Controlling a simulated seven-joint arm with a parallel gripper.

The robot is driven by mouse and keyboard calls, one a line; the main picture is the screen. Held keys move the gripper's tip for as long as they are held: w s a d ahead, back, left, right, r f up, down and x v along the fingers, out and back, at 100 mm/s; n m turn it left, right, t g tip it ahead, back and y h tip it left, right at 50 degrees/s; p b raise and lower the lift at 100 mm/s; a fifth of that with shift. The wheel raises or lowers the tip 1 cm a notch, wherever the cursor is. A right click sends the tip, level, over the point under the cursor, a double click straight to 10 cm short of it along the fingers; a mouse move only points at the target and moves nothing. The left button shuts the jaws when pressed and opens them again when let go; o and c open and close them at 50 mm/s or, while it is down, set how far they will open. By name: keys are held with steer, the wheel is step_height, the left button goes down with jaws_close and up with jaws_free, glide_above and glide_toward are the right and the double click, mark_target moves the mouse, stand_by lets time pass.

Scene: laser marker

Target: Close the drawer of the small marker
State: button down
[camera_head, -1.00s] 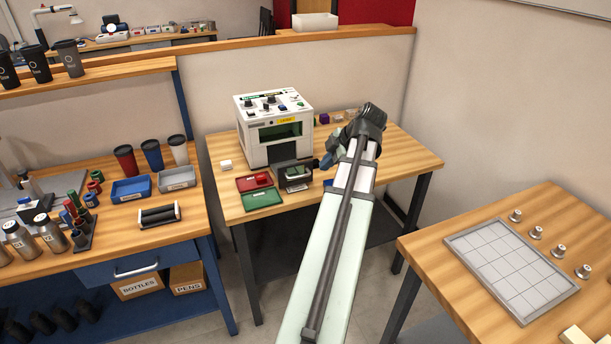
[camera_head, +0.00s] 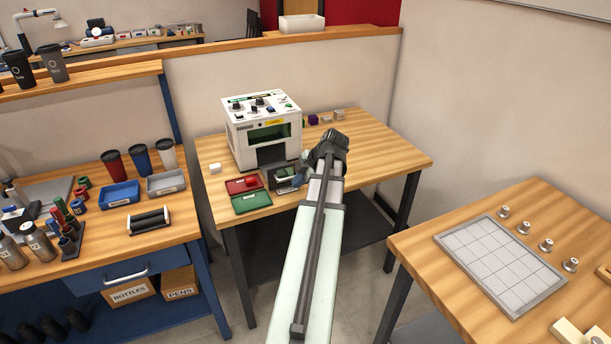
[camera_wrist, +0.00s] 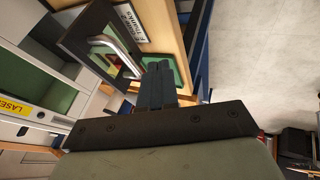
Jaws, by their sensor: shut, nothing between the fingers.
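The small marker (camera_head: 238,120) is a white box with knobs on top and a green window, standing on the wooden table; it also shows at the left of the wrist view (camera_wrist: 50,85). Its drawer (camera_head: 281,177) sticks out of the front at the bottom, partly hidden by my arm. In the wrist view the drawer's dark front (camera_wrist: 88,38) carries a metal handle (camera_wrist: 118,52). My gripper (camera_wrist: 158,75) is shut and empty, its fingertips close to the handle. I cannot tell whether they touch it. In the head view my wrist hides the fingers.
A red tray (camera_head: 243,185) and a green tray (camera_head: 251,202) lie left of the drawer. Small blocks (camera_head: 325,119) stand right of the marker. The table's right part (camera_head: 385,150) is clear. Another bench with cups and trays stands to the left.

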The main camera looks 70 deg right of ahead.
steer(key=shift+w+d+f, duration=0.15)
steer(key=shift+w+d, duration=0.45)
steer(key=shift+w+d+f, duration=0.15)
steer(key=shift+w+d, duration=0.4)
steer(key=shift+d, duration=0.05)
steer(key=w+d, duration=1.1)
steer(key=shift+r, duration=0.1)
steer(key=shift+s+a, duration=0.25)
steer(key=shift+a, duration=0.05)
steer(key=s+a, duration=0.1)
steer(key=s+r, duration=0.1)
steer(key=s+a, duration=0.1)
steer(key=shift+s+a+r, duration=0.1)
steer(key=shift+a+r, duration=0.15)
steer(key=shift+a, duration=0.05)
steer(key=v, duration=0.9)
steer(key=shift+s, duration=0.1)
